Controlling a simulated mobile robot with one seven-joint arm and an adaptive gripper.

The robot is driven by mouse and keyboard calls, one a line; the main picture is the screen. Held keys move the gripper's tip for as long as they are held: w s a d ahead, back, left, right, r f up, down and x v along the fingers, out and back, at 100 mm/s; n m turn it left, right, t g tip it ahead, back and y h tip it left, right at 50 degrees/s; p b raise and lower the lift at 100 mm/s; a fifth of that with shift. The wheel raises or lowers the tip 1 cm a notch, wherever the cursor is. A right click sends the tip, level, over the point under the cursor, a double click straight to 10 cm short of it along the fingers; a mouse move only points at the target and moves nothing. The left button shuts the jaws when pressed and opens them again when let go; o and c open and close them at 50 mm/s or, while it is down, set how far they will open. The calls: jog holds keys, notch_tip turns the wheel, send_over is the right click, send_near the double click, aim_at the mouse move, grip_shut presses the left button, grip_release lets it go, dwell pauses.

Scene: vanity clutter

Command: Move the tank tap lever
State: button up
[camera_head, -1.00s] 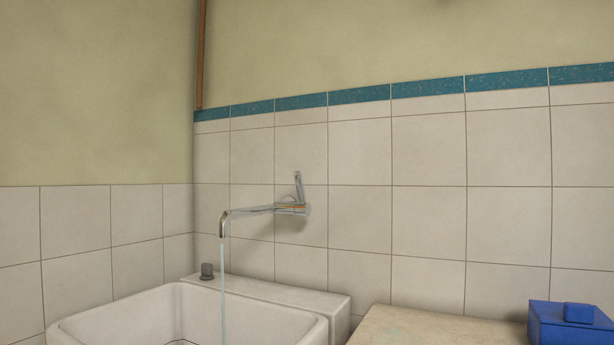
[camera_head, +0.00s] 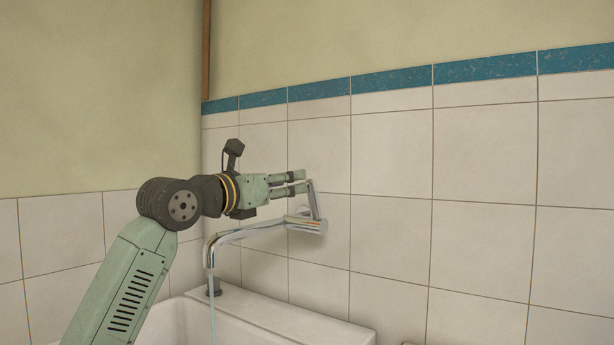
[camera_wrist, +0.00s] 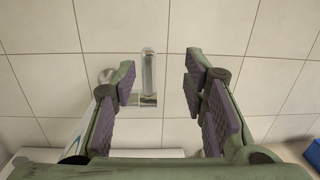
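The chrome tap (camera_head: 305,222) is on the tiled wall, its spout reaching left over the basin with water running from it. Its lever (camera_head: 314,200) stands up from the right end of the tap body, tilted slightly left in the head view. My gripper (camera_head: 298,184) is level at the lever's upper end, coming from the left. In the wrist view the lever (camera_wrist: 148,70) shows upright between the two fingers of my gripper (camera_wrist: 160,88), nearer the left one. The fingers are wide apart with purple pads. I cannot tell whether the gripper touches the lever.
The tiled wall (camera_head: 390,160) is close behind the lever. A blue box (camera_wrist: 312,152) shows at the right edge of the wrist view.

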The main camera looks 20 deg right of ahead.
aim_at(308, 183)
jog(key=shift+y, duration=0.6)
jog(key=p+x, duration=0.1)
jog(key=x, duration=0.3)
jog(key=p+x, duration=0.1)
jog(key=x, duration=0.3)
jog(key=w+p+x, duration=0.1)
jog(key=x, duration=0.3)
jog(key=shift+a+f, duration=0.35)
jog(key=shift+a, duration=0.1)
jog(key=shift+s, duration=0.1)
grip_shut()
